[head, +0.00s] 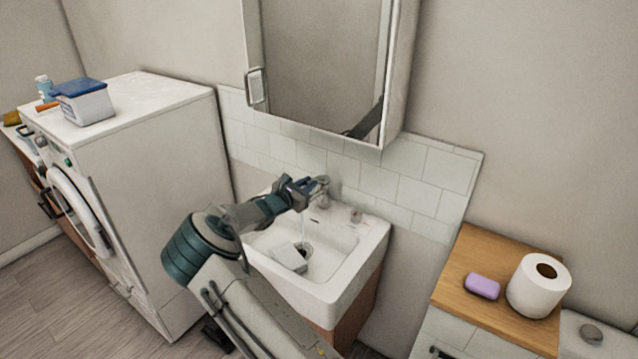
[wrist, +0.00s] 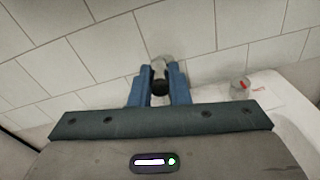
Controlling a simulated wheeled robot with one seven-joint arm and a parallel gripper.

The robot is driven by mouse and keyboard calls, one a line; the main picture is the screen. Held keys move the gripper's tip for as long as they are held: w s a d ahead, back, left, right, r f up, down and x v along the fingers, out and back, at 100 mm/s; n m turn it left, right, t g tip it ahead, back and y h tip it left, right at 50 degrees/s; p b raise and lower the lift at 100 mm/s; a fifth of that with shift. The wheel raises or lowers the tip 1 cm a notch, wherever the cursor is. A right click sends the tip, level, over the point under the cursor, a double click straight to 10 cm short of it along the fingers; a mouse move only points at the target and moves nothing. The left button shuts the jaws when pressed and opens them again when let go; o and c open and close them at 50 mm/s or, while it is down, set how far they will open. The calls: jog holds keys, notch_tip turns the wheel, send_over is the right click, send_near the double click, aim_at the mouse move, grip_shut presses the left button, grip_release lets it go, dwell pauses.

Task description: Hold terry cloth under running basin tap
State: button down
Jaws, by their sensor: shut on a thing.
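The white basin (head: 345,277) stands against the tiled wall. Its chrome tap (head: 322,188) is at the back, and a thin stream of water (head: 302,230) falls from it. A pale folded piece, apparently the terry cloth (head: 289,259), lies in the basin beside the drain, close to the stream; I cannot tell whether water hits it. My gripper (head: 300,187) is at the left side of the tap. In the wrist view its blue fingers (wrist: 159,88) are closed around a small dark round part, apparently the left tap knob (wrist: 160,87). The red-marked knob (wrist: 240,88) stands free to the right.
A mirror cabinet (head: 325,70) hangs above the basin. A washing machine (head: 150,150) with a blue-lidded tub (head: 84,103) stands left. At right, a wooden-topped cabinet (head: 455,262) holds purple soap (head: 482,286) and a paper roll (head: 539,287).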

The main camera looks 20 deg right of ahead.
jog(key=shift+d+r, duration=0.1)
jog(key=shift+r, duration=0.05)
jog(key=c, duration=1.4)
grip_release()
jog(key=shift+o, duration=0.2)
jog(key=b+v, duration=0.3)
jog(key=v, duration=1.1)
jog(key=shift+r, duration=0.15)
